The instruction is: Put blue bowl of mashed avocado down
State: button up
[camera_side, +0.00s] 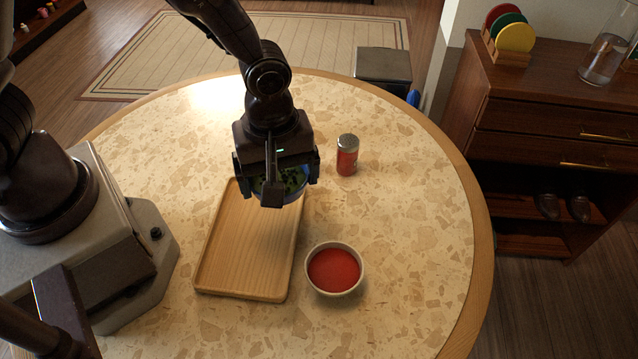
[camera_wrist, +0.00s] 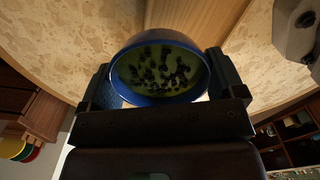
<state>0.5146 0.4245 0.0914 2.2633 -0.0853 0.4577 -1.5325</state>
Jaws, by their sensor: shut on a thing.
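The blue bowl of mashed avocado (camera_wrist: 128,62) is between the fingers of my gripper (camera_wrist: 160,88) in the wrist view, with green mash and dark bits inside. In the side view the bowl (camera_side: 291,194) is partly hidden behind my gripper (camera_side: 276,180). My gripper is shut on the bowl, over the far part of a wooden tray (camera_side: 245,265). I cannot tell whether the bowl touches the tray. The tray's near part is bare.
A white bowl of red sauce (camera_side: 334,270) stands just right of the tray. A red shaker with a metal cap (camera_side: 347,156) stands to the right of my gripper. The right side of the round table (camera_side: 420,230) is clear. A wooden cabinet (camera_side: 540,115) stands beyond it.

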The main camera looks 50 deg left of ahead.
aim_at(250, 181)
jog(key=s, duration=0.1)
jog(key=s+a+r, duration=0.1)
jog(key=s, duration=0.1)
jog(key=shift+s+a+r, duration=0.3)
jog(key=shift+r, duration=0.1)
jog(key=f, duration=0.4)
jog(key=s+a+f, duration=0.1)
jog(key=f, duration=0.2)
jog(key=shift+f, duration=2.4)
jog(key=shift+f, duration=0.1)
jog(key=o, duration=0.8)
